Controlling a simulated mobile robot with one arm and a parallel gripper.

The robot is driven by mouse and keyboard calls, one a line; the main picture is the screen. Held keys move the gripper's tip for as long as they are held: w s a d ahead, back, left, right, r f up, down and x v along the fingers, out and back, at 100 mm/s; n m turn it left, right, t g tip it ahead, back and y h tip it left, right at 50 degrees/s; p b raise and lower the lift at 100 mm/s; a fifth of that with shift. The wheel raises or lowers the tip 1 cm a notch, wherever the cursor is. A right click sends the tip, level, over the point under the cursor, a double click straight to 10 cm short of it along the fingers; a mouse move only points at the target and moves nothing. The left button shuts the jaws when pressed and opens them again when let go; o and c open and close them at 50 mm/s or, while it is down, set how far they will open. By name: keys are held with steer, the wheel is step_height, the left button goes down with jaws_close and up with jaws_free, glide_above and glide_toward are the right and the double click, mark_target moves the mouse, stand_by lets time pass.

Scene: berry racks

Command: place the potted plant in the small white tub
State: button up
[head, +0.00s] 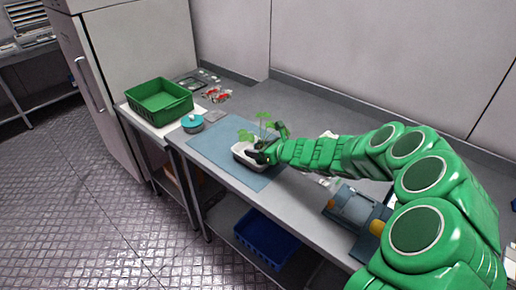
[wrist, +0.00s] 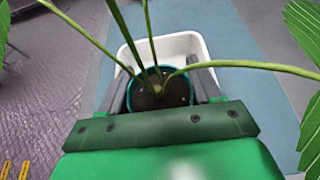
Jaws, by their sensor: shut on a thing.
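The potted plant (wrist: 160,92) has a teal pot with dark soil, long green stems and leaves. Its leaves also show in the head view (head: 258,130). My gripper (wrist: 160,98) is shut on the pot, with a finger on each side. The small white tub (wrist: 190,45) lies around and beyond the pot in the wrist view. In the head view, the tub (head: 243,160) sits on the blue mat (head: 215,143), with my gripper and the plant over it. I cannot tell whether the pot touches the tub's floor.
A green crate (head: 160,108) and a teal-lidded pot (head: 192,123) stand left of the mat. Red berries (head: 217,95) lie behind. A grey-blue device (head: 352,207) stands under my arm at right. A blue crate (head: 266,240) is on the lower shelf.

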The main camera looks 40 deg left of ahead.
steer(key=shift+f, duration=0.1)
steer(key=o, duration=0.8)
steer(key=shift+d+r, duration=0.3)
steer(key=shift+d, duration=0.1)
steer(key=shift+v, duration=5.55)
